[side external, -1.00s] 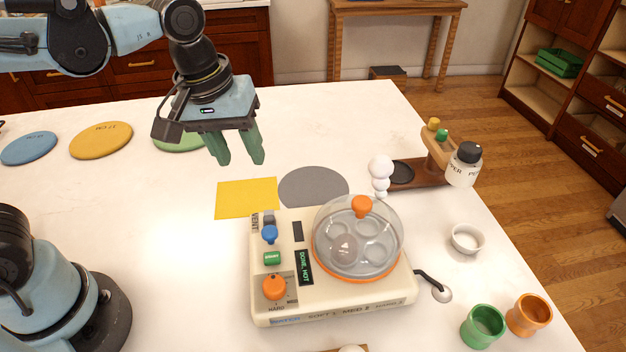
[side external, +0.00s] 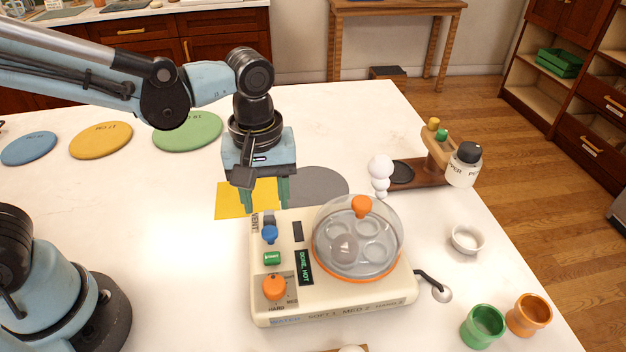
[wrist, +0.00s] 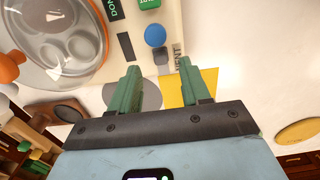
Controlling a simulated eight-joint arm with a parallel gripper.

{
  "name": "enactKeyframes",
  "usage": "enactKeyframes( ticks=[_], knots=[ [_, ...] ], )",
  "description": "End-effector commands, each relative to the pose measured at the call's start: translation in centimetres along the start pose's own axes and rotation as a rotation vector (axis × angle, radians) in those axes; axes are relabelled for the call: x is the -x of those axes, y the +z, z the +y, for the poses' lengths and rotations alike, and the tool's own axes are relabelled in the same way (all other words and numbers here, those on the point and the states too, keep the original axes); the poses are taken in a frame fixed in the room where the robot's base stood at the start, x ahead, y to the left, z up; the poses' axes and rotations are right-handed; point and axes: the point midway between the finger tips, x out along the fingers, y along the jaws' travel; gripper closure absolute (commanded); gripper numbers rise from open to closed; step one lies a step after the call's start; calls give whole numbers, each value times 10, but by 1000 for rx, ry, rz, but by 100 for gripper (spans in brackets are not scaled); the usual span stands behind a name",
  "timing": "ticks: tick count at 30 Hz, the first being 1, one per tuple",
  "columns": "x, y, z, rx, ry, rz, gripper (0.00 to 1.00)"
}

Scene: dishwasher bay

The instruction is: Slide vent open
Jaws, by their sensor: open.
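The cream cooker (side external: 335,304) stands on the white table. Its vent slider has a blue round knob (side external: 270,233) at the back left of the top, beside the VENT label (side external: 255,223). The knob also shows in the wrist view (wrist: 155,35), with a grey part of the slider (wrist: 160,57) between it and the cooker's edge. My gripper (side external: 265,201) is open and empty, with green fingers pointing down behind the knob near the cooker's back edge. In the wrist view, the knob lies beyond the gap between the fingertips (wrist: 159,68), apart from them.
A clear dome lid (side external: 375,258) with an orange knob covers the cooker's right side. A green button (side external: 272,258) and orange dial (side external: 274,288) sit in front of the vent knob. A yellow square (side external: 232,200) and grey disc (side external: 318,183) lie behind.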

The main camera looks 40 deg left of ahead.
Motion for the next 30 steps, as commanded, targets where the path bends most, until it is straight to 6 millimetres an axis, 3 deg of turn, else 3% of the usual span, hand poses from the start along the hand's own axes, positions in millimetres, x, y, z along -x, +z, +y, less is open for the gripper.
enactKeyframes(
  ticks=[9,23,30],
  knots=[
    [-36,0,0,0,1,1,53],
    [-44,0,0,0,1,1,53],
    [-44,0,0,0,1,1,88]
  ],
)
